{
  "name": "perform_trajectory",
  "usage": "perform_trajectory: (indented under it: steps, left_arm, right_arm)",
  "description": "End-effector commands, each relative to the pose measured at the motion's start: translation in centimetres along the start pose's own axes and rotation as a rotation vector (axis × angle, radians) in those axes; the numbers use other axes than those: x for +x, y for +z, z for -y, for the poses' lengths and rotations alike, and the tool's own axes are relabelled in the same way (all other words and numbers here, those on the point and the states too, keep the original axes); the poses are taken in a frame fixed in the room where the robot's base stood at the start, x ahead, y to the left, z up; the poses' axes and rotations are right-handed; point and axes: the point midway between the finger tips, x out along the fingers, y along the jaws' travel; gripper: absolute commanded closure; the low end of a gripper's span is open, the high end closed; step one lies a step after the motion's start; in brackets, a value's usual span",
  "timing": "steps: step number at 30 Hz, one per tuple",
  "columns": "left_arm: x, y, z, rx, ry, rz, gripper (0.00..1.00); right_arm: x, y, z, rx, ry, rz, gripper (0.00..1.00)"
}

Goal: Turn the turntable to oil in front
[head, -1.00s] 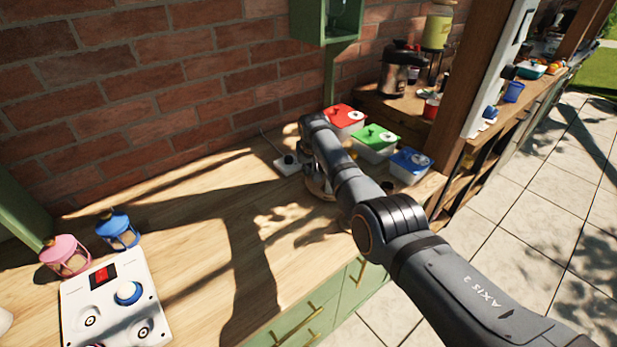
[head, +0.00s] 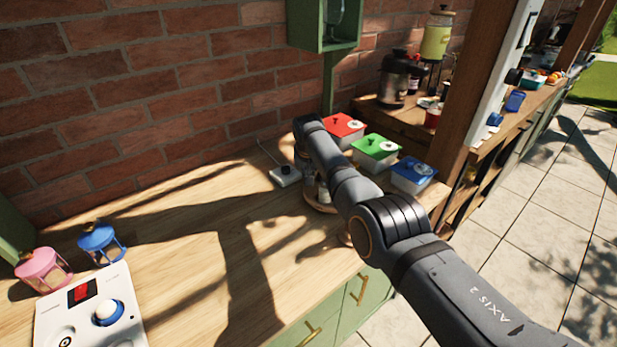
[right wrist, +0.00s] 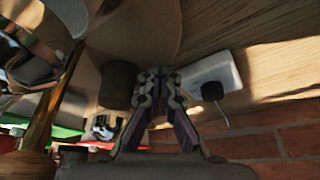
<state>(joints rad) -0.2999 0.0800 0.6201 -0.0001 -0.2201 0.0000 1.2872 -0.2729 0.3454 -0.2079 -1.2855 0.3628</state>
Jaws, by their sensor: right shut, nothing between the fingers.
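The turntable (head: 318,207) is a round wooden disc on the counter, mostly hidden behind my right arm in the head view. In the right wrist view the turntable (right wrist: 140,30) fills the top middle. A dark, short cylinder (right wrist: 118,82) is at its edge, close beside the fingers. A glass container (right wrist: 32,68) and a golden bottle-like item (right wrist: 42,112) are at the left; I cannot tell which item is the oil. My right gripper (right wrist: 160,82) is shut and empty by the turntable's edge; contact is unclear. My left gripper is not in view.
A white box with a black knob (head: 286,175) lies left of the turntable. Red (head: 343,130), green (head: 376,151) and blue (head: 412,174) lidded containers stand to the right. The brick wall (head: 190,90) is behind. The counter's middle (head: 190,235) is clear.

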Motion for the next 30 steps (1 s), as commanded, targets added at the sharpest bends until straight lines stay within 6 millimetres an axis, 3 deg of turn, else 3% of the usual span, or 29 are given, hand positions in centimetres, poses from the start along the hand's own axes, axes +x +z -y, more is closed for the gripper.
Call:
perform_trajectory:
  steps: [30]
  left_arm:
    - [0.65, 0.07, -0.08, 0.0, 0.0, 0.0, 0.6]
  right_arm:
    - [-0.03, -0.01, -0.05, 0.054, 0.022, -0.001, 1.0]
